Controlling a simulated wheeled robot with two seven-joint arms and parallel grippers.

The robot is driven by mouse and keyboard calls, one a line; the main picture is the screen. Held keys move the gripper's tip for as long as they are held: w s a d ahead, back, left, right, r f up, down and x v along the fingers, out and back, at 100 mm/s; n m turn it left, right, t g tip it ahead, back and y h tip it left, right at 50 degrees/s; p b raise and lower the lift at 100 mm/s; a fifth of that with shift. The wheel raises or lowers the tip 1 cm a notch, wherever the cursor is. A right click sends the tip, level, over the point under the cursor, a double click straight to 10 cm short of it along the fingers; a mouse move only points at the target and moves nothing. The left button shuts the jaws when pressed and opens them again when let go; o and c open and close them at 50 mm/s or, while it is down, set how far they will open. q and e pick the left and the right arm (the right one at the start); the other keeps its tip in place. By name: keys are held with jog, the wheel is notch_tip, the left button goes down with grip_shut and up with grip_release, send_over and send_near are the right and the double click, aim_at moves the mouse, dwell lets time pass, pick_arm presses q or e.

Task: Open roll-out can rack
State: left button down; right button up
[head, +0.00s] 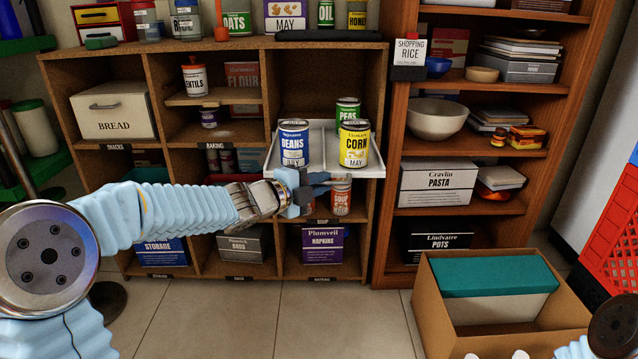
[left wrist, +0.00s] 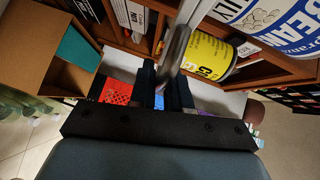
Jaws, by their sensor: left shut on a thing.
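The can rack (head: 372,170) is a pale grey tray in the upper right compartment of the wooden shelf. Its front stands out past the shelf's front edge. It holds upright cans: blue-and-white beans (head: 294,146), yellow corn (head: 354,146) and green peas (head: 347,108) behind. My left gripper (head: 312,186) is at the rack's front edge, below the beans. The left wrist view shows its dark fingers shut around a metal bar, the rack's handle (left wrist: 181,45), with the corn can (left wrist: 208,54) close by. My right gripper is not in view; only part of that arm shows.
A soup can (head: 341,197) stands under the rack, and a napkins box (head: 323,245) lower down. A brown bookcase (head: 386,225) stands close at the right. An open cardboard box (head: 440,315) is on the floor at right. The floor (head: 320,315) before the shelf is clear.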

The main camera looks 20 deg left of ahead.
pick_arm(q)
jog(key=c, duration=1.2)
grip_release()
jog(key=p+v, duration=0.2)
jog(key=v, duration=1.2)
jog(key=shift+p, duration=0.3)
jog(key=shift+w+f, duration=0.1)
jog(key=shift+f, duration=0.05)
